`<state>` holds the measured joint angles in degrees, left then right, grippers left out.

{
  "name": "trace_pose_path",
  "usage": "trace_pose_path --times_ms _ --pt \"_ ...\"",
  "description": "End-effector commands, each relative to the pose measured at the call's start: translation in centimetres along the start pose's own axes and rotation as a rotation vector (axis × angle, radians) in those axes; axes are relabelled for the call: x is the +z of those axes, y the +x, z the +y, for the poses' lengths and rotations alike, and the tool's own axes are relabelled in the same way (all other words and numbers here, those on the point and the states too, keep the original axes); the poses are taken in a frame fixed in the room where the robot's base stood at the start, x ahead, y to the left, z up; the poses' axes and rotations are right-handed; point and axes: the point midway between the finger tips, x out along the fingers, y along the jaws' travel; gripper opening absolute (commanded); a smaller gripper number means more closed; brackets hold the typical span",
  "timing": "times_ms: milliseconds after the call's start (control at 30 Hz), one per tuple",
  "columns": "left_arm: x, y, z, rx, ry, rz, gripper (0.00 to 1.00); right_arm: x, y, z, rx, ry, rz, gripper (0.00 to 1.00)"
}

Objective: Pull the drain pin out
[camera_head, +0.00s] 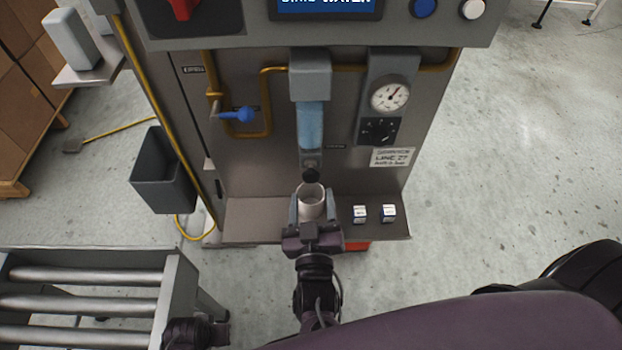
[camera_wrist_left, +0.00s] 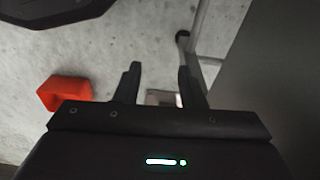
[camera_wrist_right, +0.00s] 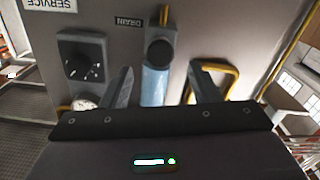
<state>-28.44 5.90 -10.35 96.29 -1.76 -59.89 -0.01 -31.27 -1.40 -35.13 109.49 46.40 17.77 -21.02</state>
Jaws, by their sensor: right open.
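The drain pin has a round black knob (camera_head: 310,175) on the grey machine front, below a blue sight tube (camera_head: 310,125). In the right wrist view the knob (camera_wrist_right: 159,52) is beside an upside-down DRAIN label (camera_wrist_right: 127,22). My right gripper (camera_head: 311,205) is open in front of the panel, its fingers apart and not closed on the knob. A white cup (camera_head: 312,203) shows between the fingers in the head view; it is not visible in the right wrist view. My left gripper (camera_wrist_left: 157,80) is open and empty above the floor, away from the pin.
A gauge (camera_head: 390,97) and black dial (camera_head: 379,131) are right of the tube; a blue-handled valve (camera_head: 238,115) is left. Two small blocks (camera_head: 374,213) sit on the shelf (camera_head: 255,215). A grey bin (camera_head: 160,175) and roller conveyor (camera_head: 80,306) are at left.

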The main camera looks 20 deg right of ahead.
Motion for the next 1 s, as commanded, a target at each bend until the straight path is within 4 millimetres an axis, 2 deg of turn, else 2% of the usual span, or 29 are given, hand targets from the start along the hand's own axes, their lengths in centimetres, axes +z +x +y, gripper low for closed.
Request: trace_pose_path --times_ms 200,400,533,800,1000 --pt "-0.2 -0.6 0.1 0.002 0.003 -0.002 0.36 -0.1 3.6 0.0 0.0 -0.001 0.003 0.55" --pt "-0.4 -1.2 0.2 0.003 0.005 -0.003 0.36 0.0 6.2 -0.1 -0.001 0.0 0.001 0.55" --pt "-0.5 -1.4 0.2 0.003 0.006 -0.004 0.36 0.0 7.0 -0.1 -0.003 0.0 -0.001 0.55" --pt "-0.5 -1.5 0.3 0.004 0.006 -0.004 0.36 0.1 7.1 -0.1 -0.003 0.0 -0.002 0.55" --pt "-0.5 -1.5 0.3 0.004 0.006 -0.004 0.36 0.1 7.1 -0.1 -0.003 0.0 -0.002 0.29"
